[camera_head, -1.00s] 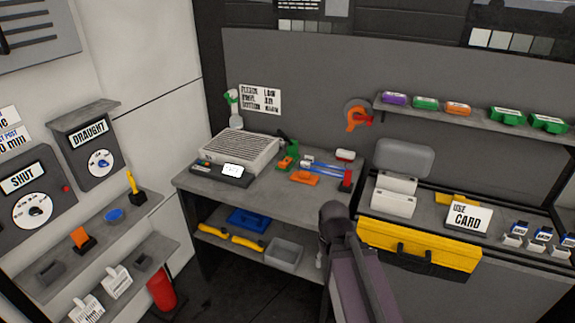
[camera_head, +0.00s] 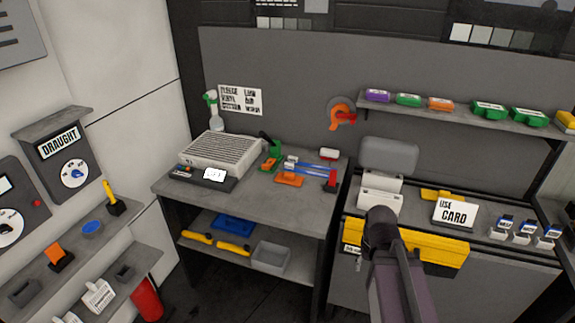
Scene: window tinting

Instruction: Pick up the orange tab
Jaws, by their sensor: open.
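Several orange things show, and I cannot tell for sure which is the orange tab. A flat orange piece (camera_head: 289,179) lies on the grey workbench top (camera_head: 225,205), in front of some blue strips. An upright orange piece (camera_head: 58,254) stands in a dark holder on the left wall shelf. An orange block (camera_head: 441,104) sits on the upper right shelf between green ones. My arm rises at the lower right, in front of the yellow box; its dark joint shows, but my gripper is not visible.
A grey vented box (camera_head: 220,152) stands on the bench at the left. An orange tape dispenser (camera_head: 341,116) is on the back panel. A yellow box (camera_head: 440,250) is at the right counter's front, partly behind my arm. A red cylinder (camera_head: 147,298) stands low left.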

